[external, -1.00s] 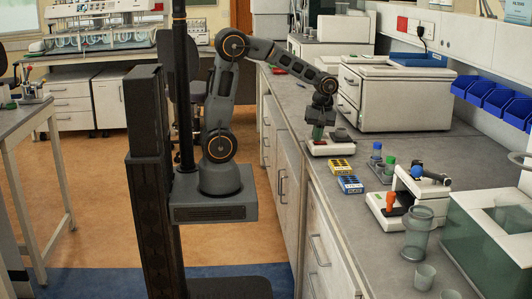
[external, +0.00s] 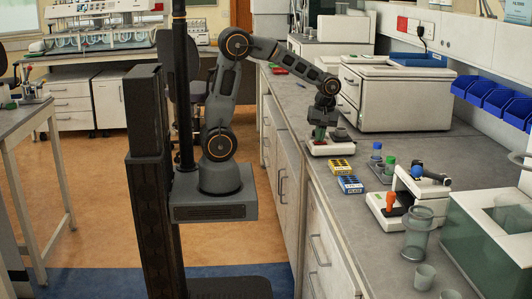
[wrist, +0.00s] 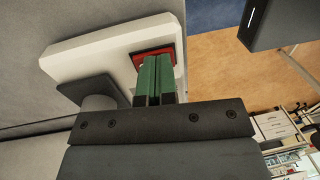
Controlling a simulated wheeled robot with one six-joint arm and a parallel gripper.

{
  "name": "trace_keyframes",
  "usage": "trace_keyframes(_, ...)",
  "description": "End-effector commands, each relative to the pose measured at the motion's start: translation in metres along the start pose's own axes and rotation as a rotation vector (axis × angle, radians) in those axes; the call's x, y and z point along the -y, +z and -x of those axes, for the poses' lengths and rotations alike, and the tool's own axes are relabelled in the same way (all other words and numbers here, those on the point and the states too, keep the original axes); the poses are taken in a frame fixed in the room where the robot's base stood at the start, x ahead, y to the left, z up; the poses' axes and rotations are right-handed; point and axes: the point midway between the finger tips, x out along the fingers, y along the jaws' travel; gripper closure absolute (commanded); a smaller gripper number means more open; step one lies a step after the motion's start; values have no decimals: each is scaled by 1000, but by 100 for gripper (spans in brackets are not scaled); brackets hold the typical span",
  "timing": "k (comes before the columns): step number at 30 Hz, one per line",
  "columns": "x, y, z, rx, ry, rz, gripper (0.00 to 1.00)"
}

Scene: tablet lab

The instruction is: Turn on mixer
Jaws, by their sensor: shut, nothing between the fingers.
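The mixer (external: 330,149) is a low white unit on the bench with a dark round cup (external: 340,134) on top. It also shows in the wrist view (wrist: 75,62), where the dark cup (wrist: 88,90) is left of my fingers. A red switch (wrist: 142,58) is set in the mixer's end. My gripper (external: 318,138) points down over the switch end of the mixer. In the wrist view its green fingers (wrist: 157,58) are together, with nothing between them. Their tips overlap the red switch and partly hide it. I cannot tell whether they touch it.
Yellow and blue tube racks (external: 345,174) stand in front of the mixer. A white device with an orange knob (external: 390,202) and a glass jar (external: 417,235) are nearer the camera. A large white machine (external: 400,95) stands behind. The bench edge is close on the left.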

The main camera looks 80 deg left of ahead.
Motion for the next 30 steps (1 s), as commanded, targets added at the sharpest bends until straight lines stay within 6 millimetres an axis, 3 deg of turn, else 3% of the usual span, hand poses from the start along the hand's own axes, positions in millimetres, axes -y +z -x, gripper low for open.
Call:
trace_keyframes(16, -4, 0, 9, 0, 2, 0, 100)
trace_keyframes(26, -6, 0, 57, -1, 7, 0, 100)
trace_keyframes(30, -6, 0, 85, -1, 6, -1, 100)
